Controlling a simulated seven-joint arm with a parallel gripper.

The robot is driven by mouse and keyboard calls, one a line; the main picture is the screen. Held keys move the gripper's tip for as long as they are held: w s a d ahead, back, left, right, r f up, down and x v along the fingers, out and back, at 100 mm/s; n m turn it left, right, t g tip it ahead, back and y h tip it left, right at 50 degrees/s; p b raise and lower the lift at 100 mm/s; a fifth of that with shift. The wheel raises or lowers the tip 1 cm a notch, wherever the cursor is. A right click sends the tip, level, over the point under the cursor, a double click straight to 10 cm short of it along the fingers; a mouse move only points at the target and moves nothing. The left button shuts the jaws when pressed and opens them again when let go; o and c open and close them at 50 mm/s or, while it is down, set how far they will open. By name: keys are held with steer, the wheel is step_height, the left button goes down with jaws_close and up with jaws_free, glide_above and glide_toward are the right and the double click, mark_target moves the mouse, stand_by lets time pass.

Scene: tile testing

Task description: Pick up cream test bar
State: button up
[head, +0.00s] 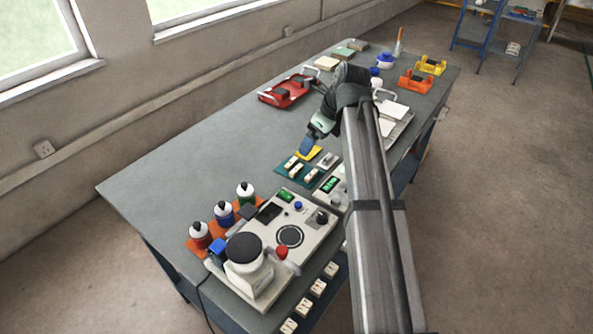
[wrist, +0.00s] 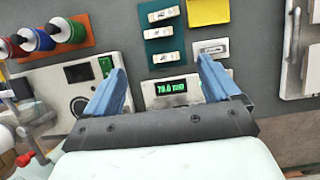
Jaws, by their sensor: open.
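Three cream test bars lie in a row on a teal mat (wrist: 180,47). In the wrist view they are the far bar (wrist: 163,14), the middle bar (wrist: 165,34) and the near bar (wrist: 164,57). The mat also shows in the head view (head: 283,171). A further pale bar (wrist: 210,48) lies on a light plate to the right of the mat. My gripper (wrist: 163,72) is open and empty, its blue fingers spread on either side of the near bar's position in the picture. In the head view my gripper (head: 306,147) is above the bench by the mat; its exact height is unclear.
A digital display unit (wrist: 171,90) shows between my fingers. A yellow pad (wrist: 207,12) is beside the mat. Several capped bottles (head: 223,212) and a large tester (head: 290,235) stand at the near end. The bench's left side (head: 190,165) is clear.

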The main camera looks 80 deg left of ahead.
mark_target(297, 169)
steer(key=x, duration=1.3)
steer(key=shift+s+a+f, duration=0.1)
steer(key=shift+s+f, duration=0.2)
steer(key=shift+c, duration=0.3)
steer(key=c, duration=1.1)
